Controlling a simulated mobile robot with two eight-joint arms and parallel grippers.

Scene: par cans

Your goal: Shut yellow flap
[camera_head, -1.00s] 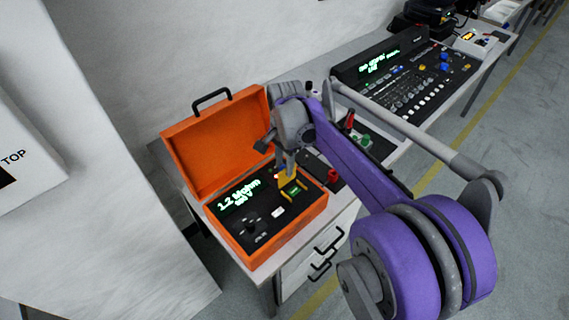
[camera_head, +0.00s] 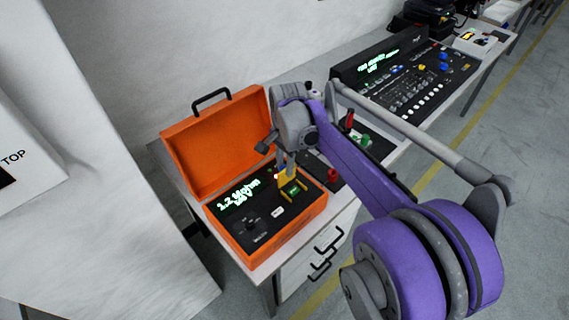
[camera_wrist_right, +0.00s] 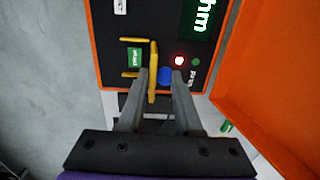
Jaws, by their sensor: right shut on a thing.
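The yellow flap (camera_head: 287,180) stands raised from the black panel of the orange case (camera_head: 233,244), by a green-lit switch (camera_head: 294,190). In the right wrist view the flap (camera_wrist_right: 153,66) shows nearly edge-on as a narrow upright strip, with two short yellow side bars beside the green switch (camera_wrist_right: 135,56). My right gripper (camera_head: 285,168) reaches down over the panel. A blue round part (camera_wrist_right: 165,75) shows between the fingers. My left gripper is in neither view.
The case's open orange lid (camera_head: 215,140) stands behind the panel. A red light (camera_wrist_right: 179,61) is near the fingers. To the right are a device with red and green knobs (camera_head: 333,174) and a large black console (camera_head: 405,80). A white block (camera_head: 25,150) stands at left.

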